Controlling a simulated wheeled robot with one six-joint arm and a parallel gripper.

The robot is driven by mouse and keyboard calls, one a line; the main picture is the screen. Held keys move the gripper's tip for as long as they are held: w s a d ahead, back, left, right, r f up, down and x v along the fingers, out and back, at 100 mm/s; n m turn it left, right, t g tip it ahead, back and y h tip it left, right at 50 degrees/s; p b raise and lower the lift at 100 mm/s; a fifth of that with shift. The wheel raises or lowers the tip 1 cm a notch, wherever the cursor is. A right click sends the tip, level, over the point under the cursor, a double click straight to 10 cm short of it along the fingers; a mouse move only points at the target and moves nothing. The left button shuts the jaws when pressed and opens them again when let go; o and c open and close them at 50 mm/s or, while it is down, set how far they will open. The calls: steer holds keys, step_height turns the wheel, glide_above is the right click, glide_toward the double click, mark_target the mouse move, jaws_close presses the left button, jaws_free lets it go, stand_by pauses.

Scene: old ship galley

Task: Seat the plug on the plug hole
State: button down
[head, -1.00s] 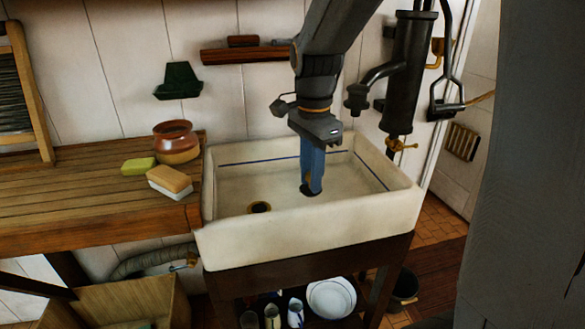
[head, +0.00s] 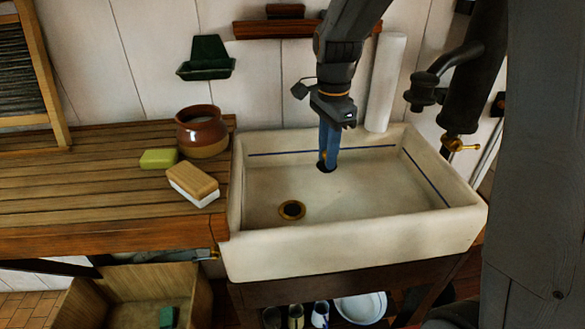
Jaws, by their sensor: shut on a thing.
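The sink (head: 350,250) is a cream trough with a blue line inside. Its plug hole (head: 291,210), a dark opening with a brass ring, shows uncovered in the left part of the floor. My gripper (head: 327,160) points down over the back of the basin, behind and right of the hole. Its blue fingers are shut on a small dark thing, apparently the plug (head: 326,169), mostly hidden by the fingers. A brassy spot shows beside the fingers. I cannot tell its exact height above the sink floor.
A dark pump (head: 460,85) with a spout and brass tap (head: 460,144) stands behind the sink's right end. A pale upright cylinder (head: 387,80) stands at the back rim. A brown pot (head: 202,132), green block (head: 158,159) and brush (head: 193,184) sit on the left counter.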

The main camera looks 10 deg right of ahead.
steer(key=w+a+f, duration=0.5)
steer(key=a+f, duration=0.3)
steer(key=f, duration=0.2)
steer(key=shift+w+f+b, duration=0.2)
steer(key=shift+f+b, duration=2.3)
steer(key=shift+f, duration=2)
steer(key=shift+f+b, duration=0.3)
steer(key=shift+f, duration=0.5)
steer(key=c, duration=1.5)
jaws_free()
steer(key=shift+o, duration=0.2)
